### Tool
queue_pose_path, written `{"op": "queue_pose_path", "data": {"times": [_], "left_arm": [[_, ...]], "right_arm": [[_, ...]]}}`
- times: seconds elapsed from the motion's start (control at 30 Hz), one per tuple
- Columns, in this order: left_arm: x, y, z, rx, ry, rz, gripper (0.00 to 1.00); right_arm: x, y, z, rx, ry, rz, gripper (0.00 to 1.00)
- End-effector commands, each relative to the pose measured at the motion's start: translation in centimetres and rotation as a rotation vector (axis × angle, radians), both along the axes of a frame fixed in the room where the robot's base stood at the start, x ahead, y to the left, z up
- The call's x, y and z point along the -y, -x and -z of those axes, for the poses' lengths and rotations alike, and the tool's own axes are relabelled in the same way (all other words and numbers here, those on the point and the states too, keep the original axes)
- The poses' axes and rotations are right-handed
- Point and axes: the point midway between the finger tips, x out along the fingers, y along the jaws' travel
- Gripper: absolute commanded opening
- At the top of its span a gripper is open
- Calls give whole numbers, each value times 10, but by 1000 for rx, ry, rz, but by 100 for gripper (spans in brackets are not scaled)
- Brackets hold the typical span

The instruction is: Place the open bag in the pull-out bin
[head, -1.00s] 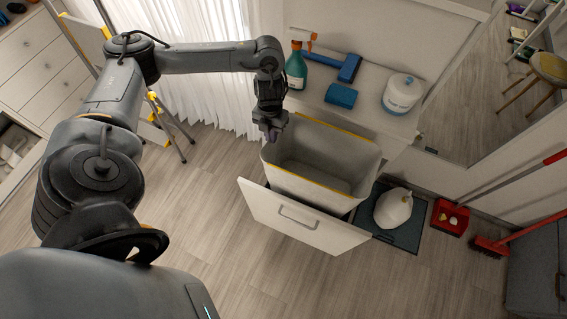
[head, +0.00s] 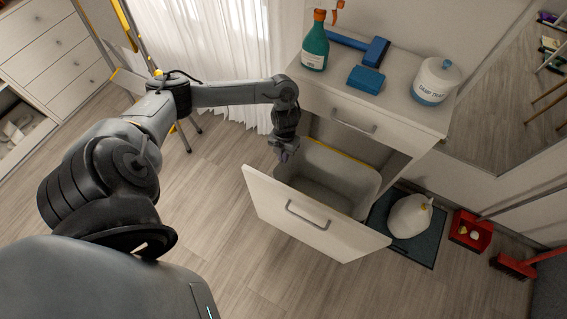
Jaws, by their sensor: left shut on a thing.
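The open bag (head: 365,173) is a grey-white box-shaped liner with a yellow rim. It sits upright, mouth up, inside the pull-out bin (head: 318,215), whose white front with a grey handle stands pulled out from the cabinet. The bag's lower part and near rim are hidden behind that front. My left gripper (head: 282,153) points down at the bag's left rim and is shut on it. The exact contact at its fingertips is small and dark. My right gripper is not in view.
A tied white bag (head: 409,217) lies on a dark mat (head: 430,247). A red dustpan (head: 468,232) is beside it. Floor at front is clear.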

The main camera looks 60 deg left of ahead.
Motion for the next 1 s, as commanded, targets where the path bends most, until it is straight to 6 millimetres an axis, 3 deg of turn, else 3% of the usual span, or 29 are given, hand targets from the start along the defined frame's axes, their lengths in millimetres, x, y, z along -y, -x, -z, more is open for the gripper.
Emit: {"op": "queue_pose_path", "data": {"times": [0.23, 0.5, 0.9, 1.0], "left_arm": [[1, 0, 14, 0, 1, -2, 0], [1, 0, 46, 0, 1, -1, 0], [0, 0, 49, 0, 1, -1, 0], [0, 0, 48, 0, 1, -1, 19]], "right_arm": [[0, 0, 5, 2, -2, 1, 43], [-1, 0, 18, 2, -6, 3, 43], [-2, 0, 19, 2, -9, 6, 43], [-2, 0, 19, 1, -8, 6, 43]]}}
